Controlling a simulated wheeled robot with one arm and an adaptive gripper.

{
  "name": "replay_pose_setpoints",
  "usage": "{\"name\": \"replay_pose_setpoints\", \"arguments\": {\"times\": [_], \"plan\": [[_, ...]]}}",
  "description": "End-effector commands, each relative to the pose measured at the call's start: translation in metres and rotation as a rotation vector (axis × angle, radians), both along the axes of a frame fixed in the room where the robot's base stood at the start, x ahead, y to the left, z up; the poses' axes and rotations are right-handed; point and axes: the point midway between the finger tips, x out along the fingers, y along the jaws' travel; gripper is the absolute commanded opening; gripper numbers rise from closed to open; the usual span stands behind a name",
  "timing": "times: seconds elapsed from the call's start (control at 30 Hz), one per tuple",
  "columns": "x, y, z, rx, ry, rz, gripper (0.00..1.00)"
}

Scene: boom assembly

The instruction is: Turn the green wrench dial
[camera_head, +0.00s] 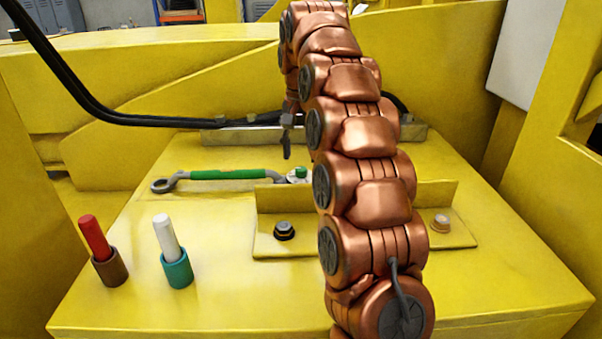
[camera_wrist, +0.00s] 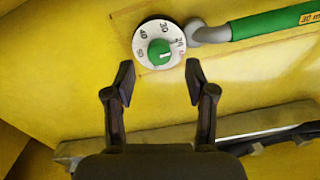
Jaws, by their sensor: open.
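The wrench dial is a white numbered disc with a green knob (camera_wrist: 159,52) at its centre. In the wrist view it lies at the top middle, just beyond my gripper (camera_wrist: 158,78), whose two dark fingers are apart and empty. The fingers do not surround the knob. In the head view the green knob (camera_head: 300,172) shows just left of my copper arm. The wrench (camera_head: 228,174) has a green handle and lies across the yellow surface to the left of the dial. Most of my gripper is hidden behind my arm in the head view; a dark finger part shows above the dial.
A red peg (camera_head: 94,236) in a brown holder and a white peg (camera_head: 165,236) in a teal holder stand front left. A yellow bracket with a dark bolt (camera_head: 284,230) and a lighter bolt (camera_head: 440,223) stands near the dial. A black hose (camera_head: 130,119) crosses behind.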

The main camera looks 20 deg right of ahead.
Motion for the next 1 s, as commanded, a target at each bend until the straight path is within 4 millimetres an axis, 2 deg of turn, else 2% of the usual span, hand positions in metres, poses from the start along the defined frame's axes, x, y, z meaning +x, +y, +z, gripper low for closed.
{"name": "replay_pose_setpoints", "arguments": {"times": [0.03,0.13,0.4,0.77,1.0], "plan": [[0.0,0.0,-0.011,0.0,0.0,0.0,0.55],[0.0,0.0,-0.02,-0.001,0.001,0.0,0.55],[-0.001,-0.001,-0.037,0.0,0.001,-0.003,0.55],[-0.001,-0.002,-0.042,-0.001,0.001,-0.004,0.55],[-0.001,-0.002,-0.041,-0.001,0.001,-0.004,0.31]]}}
